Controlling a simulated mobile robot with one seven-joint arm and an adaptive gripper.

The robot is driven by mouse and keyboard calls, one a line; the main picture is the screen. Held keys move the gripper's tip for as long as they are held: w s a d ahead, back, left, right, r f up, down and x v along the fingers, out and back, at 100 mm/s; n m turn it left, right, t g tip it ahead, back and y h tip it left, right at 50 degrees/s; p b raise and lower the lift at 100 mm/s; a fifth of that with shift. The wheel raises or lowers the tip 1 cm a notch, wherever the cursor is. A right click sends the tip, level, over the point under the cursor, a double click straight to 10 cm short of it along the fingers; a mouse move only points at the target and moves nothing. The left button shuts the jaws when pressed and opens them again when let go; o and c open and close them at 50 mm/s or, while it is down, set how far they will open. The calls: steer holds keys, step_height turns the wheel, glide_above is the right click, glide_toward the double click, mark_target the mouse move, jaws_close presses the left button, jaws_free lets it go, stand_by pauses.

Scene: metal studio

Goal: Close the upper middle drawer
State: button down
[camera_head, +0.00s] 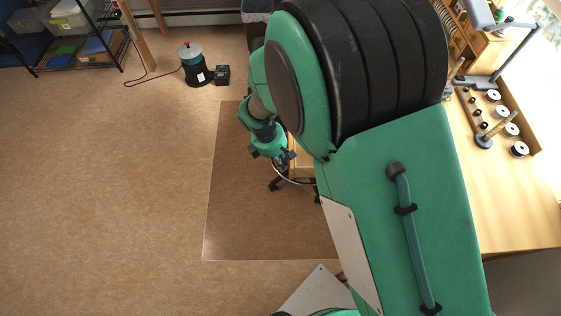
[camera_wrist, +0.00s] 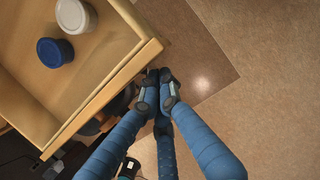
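An open wooden drawer (camera_wrist: 103,94) fills the upper left of the wrist view, its front board running diagonally. Inside it are a jar with a blue lid (camera_wrist: 55,52) and one with a white lid (camera_wrist: 75,15). I cannot tell which drawer of the desk it is. My gripper (camera_wrist: 159,76) has its blue fingers together at the tips, beside the right end of the drawer's front board. I see nothing between the tips; whether they touch the board is unclear. In the head view my gripper (camera_head: 272,152) is low by a small wooden part, and my arm hides most of the desk front.
A wooden desktop (camera_head: 515,205) with spools and a lamp (camera_head: 495,82) lies at the right. A wheeled chair base (camera_head: 285,182) stands on the brown floor mat (camera_head: 245,220) close to my gripper. A black shelf (camera_head: 85,40) is far left.

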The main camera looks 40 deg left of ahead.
steer(key=w+d+p, duration=0.6)
steer(key=w+d, duration=1)
steer(key=shift+w+d, duration=0.3)
steer(key=shift+a, duration=0.1)
steer(key=shift+s+a, duration=0.65)
steer(key=shift+s, duration=0.05)
steer(key=shift+s+a+p, duration=0.45)
steer(key=shift+s+a, duration=0.35)
steer(key=p+v, duration=0.1)
steer(key=v, duration=0.8)
steer(key=shift+r+p, duration=0.35)
steer(key=shift+r, duration=0.1)
steer(key=shift+d, duration=0.1)
